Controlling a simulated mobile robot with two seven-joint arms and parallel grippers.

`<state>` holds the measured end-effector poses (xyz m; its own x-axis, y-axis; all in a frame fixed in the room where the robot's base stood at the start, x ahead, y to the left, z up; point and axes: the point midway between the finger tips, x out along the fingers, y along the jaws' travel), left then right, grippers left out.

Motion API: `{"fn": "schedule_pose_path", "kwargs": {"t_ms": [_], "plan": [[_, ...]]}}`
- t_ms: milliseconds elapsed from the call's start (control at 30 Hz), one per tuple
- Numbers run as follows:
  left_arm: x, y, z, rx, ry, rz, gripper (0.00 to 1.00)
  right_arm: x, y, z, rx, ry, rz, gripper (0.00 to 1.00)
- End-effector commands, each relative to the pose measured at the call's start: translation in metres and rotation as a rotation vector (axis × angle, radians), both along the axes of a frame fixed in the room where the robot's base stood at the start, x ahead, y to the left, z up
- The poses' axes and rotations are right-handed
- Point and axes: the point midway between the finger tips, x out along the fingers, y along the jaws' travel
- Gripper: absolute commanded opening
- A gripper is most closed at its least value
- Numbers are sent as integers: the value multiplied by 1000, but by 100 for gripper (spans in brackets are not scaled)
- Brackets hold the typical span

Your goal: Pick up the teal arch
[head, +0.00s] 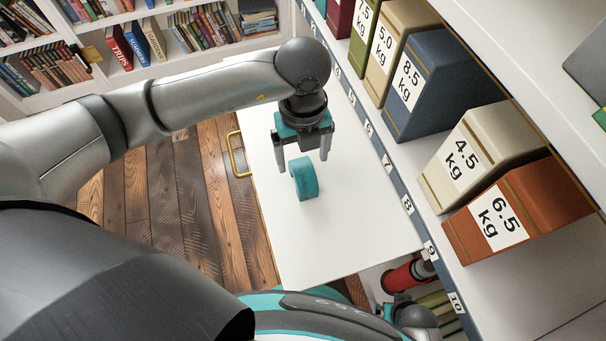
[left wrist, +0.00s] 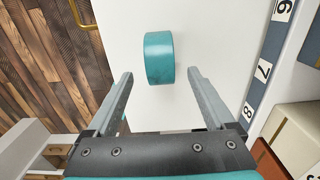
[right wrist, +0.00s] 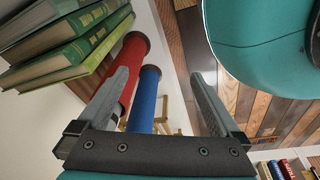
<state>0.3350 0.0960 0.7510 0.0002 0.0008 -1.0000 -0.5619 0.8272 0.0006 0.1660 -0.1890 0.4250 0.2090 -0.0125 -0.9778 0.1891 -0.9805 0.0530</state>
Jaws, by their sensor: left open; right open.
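The teal arch (head: 304,178) rests on a white surface (head: 345,225), and its curved top shows in the left wrist view (left wrist: 159,57). My left gripper (head: 303,166) points down just above and behind the arch in the head view. Its fingers are open and empty. In the left wrist view, the arch lies beyond the left fingertips (left wrist: 161,76), roughly centred between them and apart from them. My right gripper (right wrist: 165,72) is open and empty in the right wrist view. It points toward a red tube (right wrist: 131,62) and a blue tube (right wrist: 146,98).
A shelf at right holds weight-labelled boxes, including an orange 6.5 kg box (head: 520,210) and a cream 4.5 kg box (head: 484,150). A yellow handle (head: 237,154) stands at the white surface's left edge. Green books (right wrist: 65,40) lie near my right gripper. White surface around the arch is clear.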

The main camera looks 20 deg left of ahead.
Motion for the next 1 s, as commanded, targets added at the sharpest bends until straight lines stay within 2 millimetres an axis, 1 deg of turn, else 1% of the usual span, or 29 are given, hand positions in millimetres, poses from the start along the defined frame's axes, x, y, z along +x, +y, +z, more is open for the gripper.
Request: {"fn": "schedule_pose_path", "kwargs": {"t_ms": [33, 233, 333, 500, 700, 833, 1000], "plan": [[0, 0, -5, 0, 1, 0, 88, 2, 2, 1, 2, 0, -1, 100], [0, 0, -10, -1, 1, -1, 88, 5, 4, 5, 3, 0, 0, 100], [0, 0, -16, -1, 2, -2, 88, 8, 7, 7, 7, -3, -1, 100], [-1, 0, -35, 1, 3, -1, 88, 16, 13, 17, 14, -4, -2, 100], [0, 0, -52, 0, 1, 0, 88, 23, 20, 30, 21, -4, -4, 100], [0, 0, -58, -1, -1, -1, 88, 25, 22, 36, 23, -3, -3, 100], [0, 0, -59, -1, -1, -2, 88, 26, 22, 38, 23, -2, -4, 100]]}}
